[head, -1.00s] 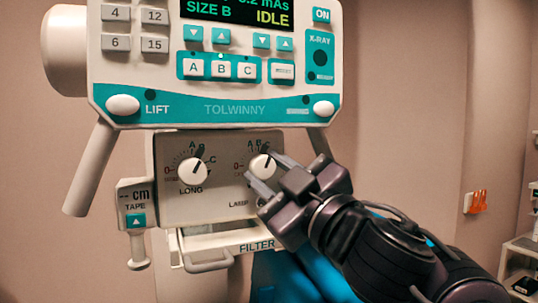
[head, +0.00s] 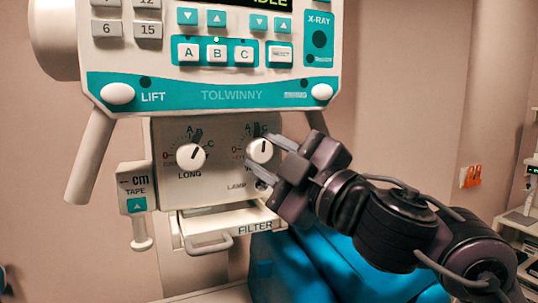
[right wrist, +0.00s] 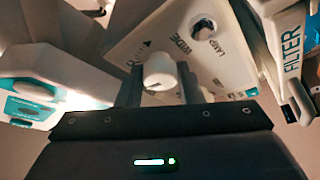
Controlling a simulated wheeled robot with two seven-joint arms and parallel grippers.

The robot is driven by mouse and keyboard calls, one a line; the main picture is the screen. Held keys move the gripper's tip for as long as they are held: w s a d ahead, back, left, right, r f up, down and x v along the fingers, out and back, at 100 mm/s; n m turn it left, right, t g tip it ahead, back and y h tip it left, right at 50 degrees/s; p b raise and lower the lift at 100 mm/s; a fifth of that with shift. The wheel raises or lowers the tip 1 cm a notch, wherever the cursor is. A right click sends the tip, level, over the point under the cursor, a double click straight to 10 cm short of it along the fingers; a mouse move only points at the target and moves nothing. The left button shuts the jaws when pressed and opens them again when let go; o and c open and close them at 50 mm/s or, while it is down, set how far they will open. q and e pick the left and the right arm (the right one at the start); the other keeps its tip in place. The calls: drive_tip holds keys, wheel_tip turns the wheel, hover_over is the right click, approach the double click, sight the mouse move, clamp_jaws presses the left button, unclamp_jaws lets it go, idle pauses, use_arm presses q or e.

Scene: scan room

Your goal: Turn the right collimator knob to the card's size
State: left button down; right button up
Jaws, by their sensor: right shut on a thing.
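The right collimator knob (head: 259,150) is a white dial on the beige collimator panel (head: 225,187). Its dark pointer line points nearly straight up, towards the A, B, C marks, which the gripper partly covers. My right gripper (head: 258,151) has a finger on either side of this knob and is shut on it. In the right wrist view the white knob (right wrist: 160,71) sits between the two dark fingers (right wrist: 160,88). The left knob (head: 191,156), labelled LONG, has its pointer up and right. No card is in view. My left gripper is not in view.
The control console (head: 205,90) hangs above the panel, with a small light lit above button B. The FILTER tray (head: 225,228) with its handle is below, and a tape unit (head: 137,200) is at the left. A blue surface (head: 300,270) lies underneath.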

drive_tip(key=o, duration=1)
drive_tip(key=b+v, duration=0.1)
drive_tip(key=v, duration=0.6)
drive_tip(key=shift+s+d+f+b, duration=0.1)
drive_tip(key=shift+s+d+b, duration=0.1)
drive_tip(key=shift+s+b, duration=0.2)
